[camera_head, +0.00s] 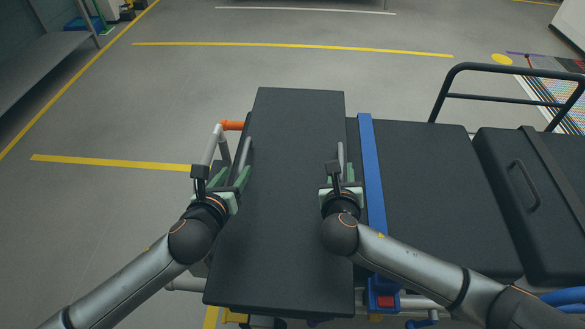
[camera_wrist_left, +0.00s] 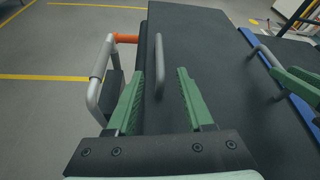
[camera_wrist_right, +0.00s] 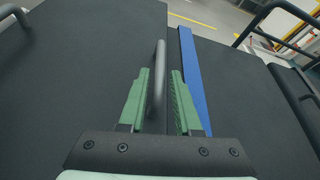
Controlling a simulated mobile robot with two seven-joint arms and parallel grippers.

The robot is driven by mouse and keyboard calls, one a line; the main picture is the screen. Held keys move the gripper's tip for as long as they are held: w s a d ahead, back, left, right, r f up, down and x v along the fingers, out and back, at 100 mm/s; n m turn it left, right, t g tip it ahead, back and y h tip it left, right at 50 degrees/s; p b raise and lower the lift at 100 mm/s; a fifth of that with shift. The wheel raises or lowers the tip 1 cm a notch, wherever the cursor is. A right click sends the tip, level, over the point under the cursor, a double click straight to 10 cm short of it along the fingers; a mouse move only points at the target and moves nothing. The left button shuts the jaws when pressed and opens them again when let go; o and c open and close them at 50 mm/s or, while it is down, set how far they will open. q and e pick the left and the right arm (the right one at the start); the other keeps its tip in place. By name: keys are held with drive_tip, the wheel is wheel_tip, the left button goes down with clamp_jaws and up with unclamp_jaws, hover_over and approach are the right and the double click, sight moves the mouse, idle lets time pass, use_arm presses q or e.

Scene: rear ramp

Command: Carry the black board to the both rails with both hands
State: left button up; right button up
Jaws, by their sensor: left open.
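The black board (camera_head: 285,230) is a long flat panel lying at the centre of the head view, with a grey bar handle near each long side. My left gripper (camera_head: 238,172) is open at the left handle (camera_wrist_left: 159,70), which stands between its green fingers with clear gaps. My right gripper (camera_head: 342,172) is around the right handle (camera_wrist_right: 158,80); its fingers are closer together, but narrow gaps show beside the handle. A blue rail (camera_head: 372,170) runs along the board's right side. I cannot make out a second rail clearly.
Black panels (camera_head: 430,190) lie right of the blue rail, with a black tube frame (camera_head: 500,68) behind. A grey tube with an orange end (camera_head: 232,126) stands beside the board's left edge. The grey floor (camera_head: 110,205) at left, marked with yellow lines, is clear.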

sight(242, 160)
use_arm(q)
drive_tip(key=x, duration=0.6)
drive_tip(key=shift+w+d+f, duration=0.1)
drive_tip(key=shift+w, duration=0.15)
use_arm(e)
drive_tip(key=x, duration=0.6)
drive_tip(key=shift+w+d, duration=0.1)
drive_tip(key=shift+w, duration=0.15)
use_arm(q)
drive_tip(key=shift+c, duration=0.2)
use_arm(e)
drive_tip(key=shift+c, duration=0.2)
use_arm(q)
drive_tip(key=c, duration=0.4)
use_arm(e)
drive_tip(key=c, duration=0.4)
use_arm(q)
clamp_jaws()
use_arm(e)
clamp_jaws()
drive_tip(key=shift+f, duration=0.1)
use_arm(q)
drive_tip(key=shift+w+r, duration=0.1)
drive_tip(key=shift+r, duration=0.2)
use_arm(e)
drive_tip(key=shift+w+r, duration=0.1)
drive_tip(key=shift+r, duration=0.2)
